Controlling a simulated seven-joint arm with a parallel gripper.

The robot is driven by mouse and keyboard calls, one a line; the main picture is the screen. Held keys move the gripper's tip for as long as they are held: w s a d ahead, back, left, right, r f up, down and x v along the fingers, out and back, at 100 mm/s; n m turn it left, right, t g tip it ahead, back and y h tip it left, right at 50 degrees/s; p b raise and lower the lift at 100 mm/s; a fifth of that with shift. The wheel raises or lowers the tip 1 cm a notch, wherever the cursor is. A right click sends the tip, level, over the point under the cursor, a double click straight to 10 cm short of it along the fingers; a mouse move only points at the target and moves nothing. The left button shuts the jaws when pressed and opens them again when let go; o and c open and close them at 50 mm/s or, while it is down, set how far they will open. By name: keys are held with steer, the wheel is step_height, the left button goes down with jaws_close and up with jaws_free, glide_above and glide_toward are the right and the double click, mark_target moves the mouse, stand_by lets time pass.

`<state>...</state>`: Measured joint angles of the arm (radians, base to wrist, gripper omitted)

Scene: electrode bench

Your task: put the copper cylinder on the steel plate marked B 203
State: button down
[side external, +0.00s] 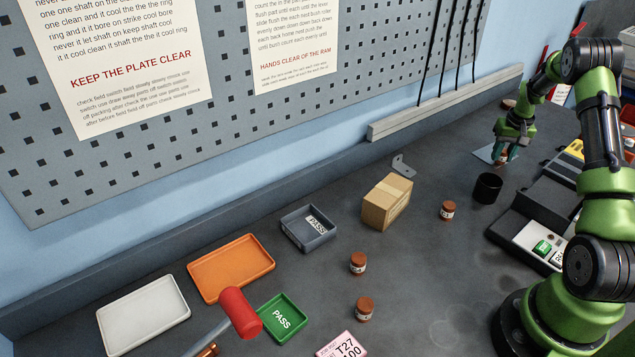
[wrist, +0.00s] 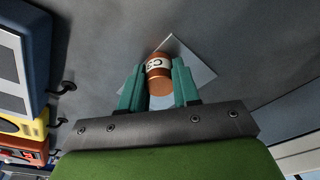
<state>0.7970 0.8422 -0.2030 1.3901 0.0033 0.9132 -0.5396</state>
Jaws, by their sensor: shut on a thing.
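My gripper (side external: 503,156) is at the far right of the bench in the side external view. In the wrist view its two teal fingers (wrist: 158,68) are shut on a copper cylinder (wrist: 160,86), which has a white label with dark characters. A thin grey steel plate (wrist: 201,73) lies behind and beneath the cylinder there. In the side external view the steel plate (side external: 481,153) shows partly under my gripper. No marking is readable on it. I cannot tell whether the cylinder touches the plate.
Other copper cylinders (side external: 448,210) stand across the bench. A black cup (side external: 487,188) stands close to my gripper. A cardboard box (side external: 387,202), a metal bracket (side external: 402,165), a grey tray (side external: 309,229), an orange tray (side external: 231,267) and a white tray (side external: 144,315) lie further left.

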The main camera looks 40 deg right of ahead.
steer(key=shift+f, duration=0.1)
steer(key=c, duration=0.8)
jaws_free()
